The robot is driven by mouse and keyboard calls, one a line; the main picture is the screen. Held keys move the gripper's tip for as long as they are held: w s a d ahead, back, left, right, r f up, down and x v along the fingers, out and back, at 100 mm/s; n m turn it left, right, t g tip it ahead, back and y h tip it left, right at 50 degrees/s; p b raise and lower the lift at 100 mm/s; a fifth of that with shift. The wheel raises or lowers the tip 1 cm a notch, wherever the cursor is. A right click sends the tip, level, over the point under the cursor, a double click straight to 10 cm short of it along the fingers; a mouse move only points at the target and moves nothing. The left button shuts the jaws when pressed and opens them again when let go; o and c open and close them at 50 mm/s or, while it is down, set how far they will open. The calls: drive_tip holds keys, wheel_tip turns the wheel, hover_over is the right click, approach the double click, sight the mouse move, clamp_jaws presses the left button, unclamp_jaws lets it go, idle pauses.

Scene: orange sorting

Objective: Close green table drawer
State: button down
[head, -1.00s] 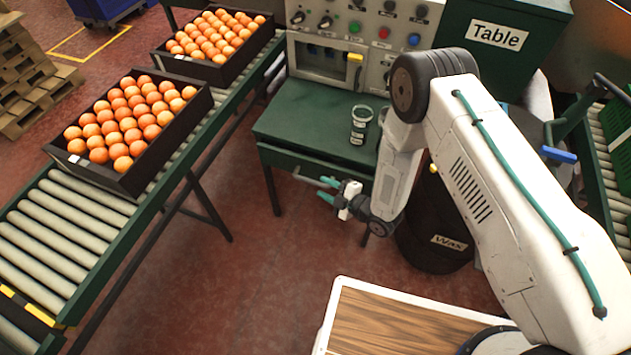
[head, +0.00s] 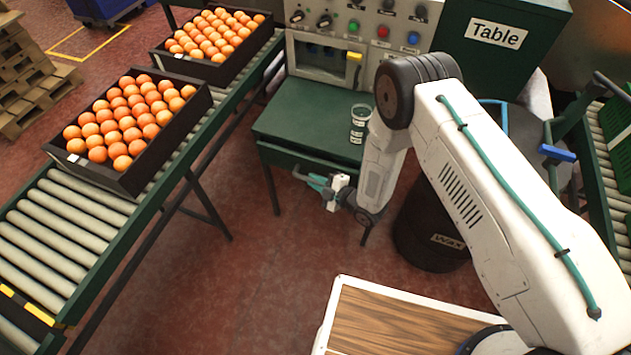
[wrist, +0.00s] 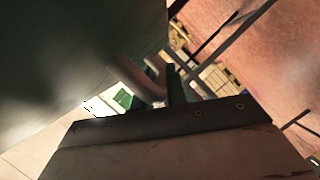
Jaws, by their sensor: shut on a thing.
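The green table (head: 295,118) stands in the middle of the head view, with its drawer (head: 282,157) in the front below the top. I cannot tell how far the drawer stands out. My gripper (head: 313,181) is at the drawer front, with its teal fingers shut on the drawer handle (head: 298,172). In the wrist view, a blurred dark green surface (wrist: 70,60) fills the upper left. A bar-like part, likely the handle, shows beside my gripper's green fingertips (wrist: 165,85); their exact contact is blurred.
A glass jar (head: 359,122) stands on the tabletop. A dark wax barrel (head: 425,225) stands right of the table, close to my arm. A roller conveyor (head: 65,225) with two orange crates runs at left. The red floor before the table is clear.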

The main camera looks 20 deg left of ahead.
sight(322, 172)
drive_tip(key=shift+w+d, duration=0.1)
drive_tip(key=shift+w, duration=1.85)
drive_tip(key=shift+r, duration=0.1)
drive_tip(key=c, duration=1.4)
unclamp_jaws()
drive_tip(key=v, duration=0.8)
